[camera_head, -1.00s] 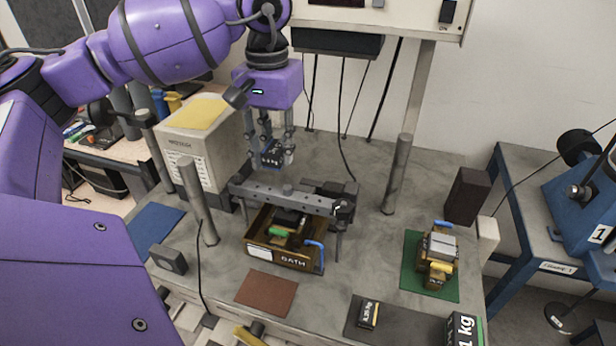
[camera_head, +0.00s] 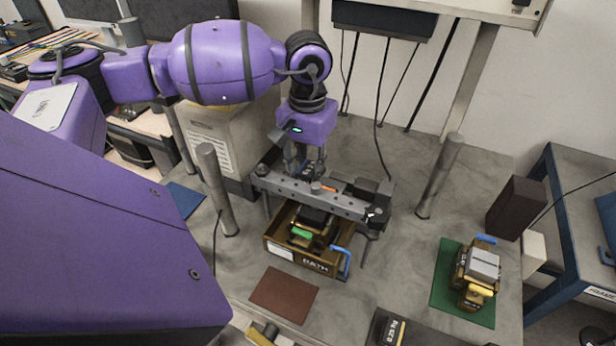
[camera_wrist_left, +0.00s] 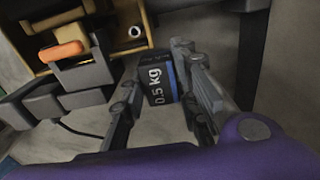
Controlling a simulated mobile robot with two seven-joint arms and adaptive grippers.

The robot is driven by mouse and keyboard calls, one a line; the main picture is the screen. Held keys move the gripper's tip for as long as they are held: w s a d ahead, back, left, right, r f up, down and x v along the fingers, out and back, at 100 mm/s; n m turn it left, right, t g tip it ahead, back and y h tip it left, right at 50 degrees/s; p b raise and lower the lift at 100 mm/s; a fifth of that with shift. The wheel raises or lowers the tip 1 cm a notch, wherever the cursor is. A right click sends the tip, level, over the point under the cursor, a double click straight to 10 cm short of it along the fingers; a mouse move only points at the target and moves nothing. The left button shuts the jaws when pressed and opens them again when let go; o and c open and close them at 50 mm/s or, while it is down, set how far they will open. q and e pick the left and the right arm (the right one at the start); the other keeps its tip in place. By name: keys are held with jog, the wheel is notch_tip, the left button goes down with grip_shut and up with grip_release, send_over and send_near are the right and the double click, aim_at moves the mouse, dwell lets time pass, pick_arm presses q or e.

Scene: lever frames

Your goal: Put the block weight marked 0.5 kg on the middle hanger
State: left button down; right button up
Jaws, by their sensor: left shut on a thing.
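My left gripper (camera_head: 306,172) points down just behind the grey lever beam (camera_head: 345,206). It is shut on the dark block weight, whose 0.5 kg marking faces the left wrist view (camera_wrist_left: 157,86). In the head view the block is mostly hidden by the fingers and the beam. Whether it touches anything else, I cannot tell. The beam runs across the bench above a brown wooden tray (camera_head: 283,252). Thin rods hang from the beam near its ends; I cannot make out the middle hanger. My right gripper is not in view.
The tray holds a dark weight with a green part and a blue handle. Posts stand left (camera_head: 217,190) and right (camera_head: 438,180) of the lever. A green mat (camera_head: 445,285) carries weights. A 0.25 kg block (camera_head: 391,331) lies at the front. A reddish mat (camera_head: 284,295) is bare.

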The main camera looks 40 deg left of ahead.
aim_at(307, 180)
pick_arm(q)
notch_tip(307, 180, down, 2)
jog(key=shift+f, duration=0.4)
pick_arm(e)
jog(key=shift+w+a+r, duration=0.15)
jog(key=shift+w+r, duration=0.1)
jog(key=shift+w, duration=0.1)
pick_arm(q)
jog(key=shift+f, duration=0.1)
jog(key=shift+f, duration=0.15)
jog(key=c, duration=1.4)
grip_release()
jog(key=shift+o, duration=0.2)
